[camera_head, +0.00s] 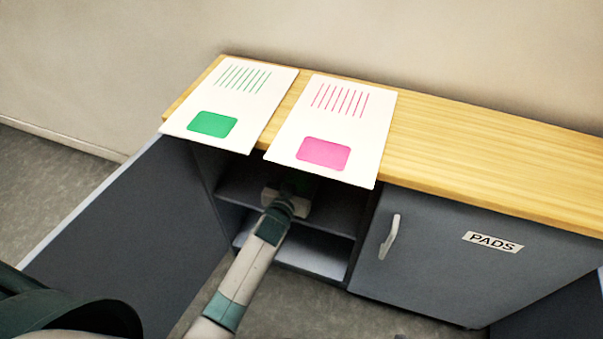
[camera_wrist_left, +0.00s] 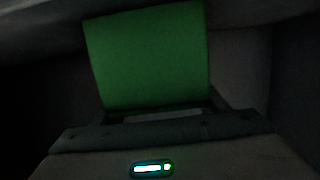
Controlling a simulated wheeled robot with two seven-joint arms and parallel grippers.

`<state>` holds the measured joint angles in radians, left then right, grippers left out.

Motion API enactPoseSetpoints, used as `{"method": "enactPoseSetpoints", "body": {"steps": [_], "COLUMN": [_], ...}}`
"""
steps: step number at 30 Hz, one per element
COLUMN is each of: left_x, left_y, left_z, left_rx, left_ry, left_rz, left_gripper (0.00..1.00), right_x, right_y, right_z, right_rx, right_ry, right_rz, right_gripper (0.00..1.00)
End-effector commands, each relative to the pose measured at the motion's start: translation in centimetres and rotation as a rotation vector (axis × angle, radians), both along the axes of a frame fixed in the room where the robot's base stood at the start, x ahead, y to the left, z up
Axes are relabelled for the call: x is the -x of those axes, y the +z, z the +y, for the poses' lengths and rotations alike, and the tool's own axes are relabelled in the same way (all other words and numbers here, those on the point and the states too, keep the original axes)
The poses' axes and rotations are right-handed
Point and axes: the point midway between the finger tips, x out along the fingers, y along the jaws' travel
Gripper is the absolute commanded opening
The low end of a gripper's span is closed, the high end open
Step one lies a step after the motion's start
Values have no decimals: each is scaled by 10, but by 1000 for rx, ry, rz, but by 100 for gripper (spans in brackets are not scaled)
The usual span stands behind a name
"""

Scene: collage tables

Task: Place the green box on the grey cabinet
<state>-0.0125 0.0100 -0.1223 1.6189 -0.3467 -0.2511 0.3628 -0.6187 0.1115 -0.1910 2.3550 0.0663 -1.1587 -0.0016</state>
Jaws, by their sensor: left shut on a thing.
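The green box (camera_wrist_left: 150,55) fills the upper middle of the left wrist view, close in front of my left gripper (camera_wrist_left: 160,113), which is shut on it. The surroundings there are dark. In the head view my left arm reaches into the open shelf compartment of the grey cabinet (camera_head: 430,250), and the left gripper (camera_head: 290,188) is just under the front edge of the wooden top. The green box is mostly hidden there by shadow and the overhanging sheet. My right gripper is not in view.
On the wooden top (camera_head: 470,150) lie a sheet with a green patch (camera_head: 212,124) and one with a pink patch (camera_head: 323,153); both overhang the front edge. The top's right part is clear. A door stands open at left (camera_head: 110,240); the door labelled PADS (camera_head: 493,242) is shut.

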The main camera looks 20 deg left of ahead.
Motion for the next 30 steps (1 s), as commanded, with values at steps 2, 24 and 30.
{"method": "enactPoseSetpoints", "body": {"steps": [2, 24, 30], "left_x": [0, 4, 27], "left_y": [1, 2, 6], "left_z": [0, 0, 1], "left_rx": [0, 0, 1], "left_ry": [0, 0, 0], "left_rz": [-1, 0, 1], "left_gripper": [25, 85, 85], "right_x": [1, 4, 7], "right_y": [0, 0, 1], "right_z": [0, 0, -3], "right_rx": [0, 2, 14], "right_ry": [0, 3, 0], "right_rz": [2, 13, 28], "right_gripper": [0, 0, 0]}}
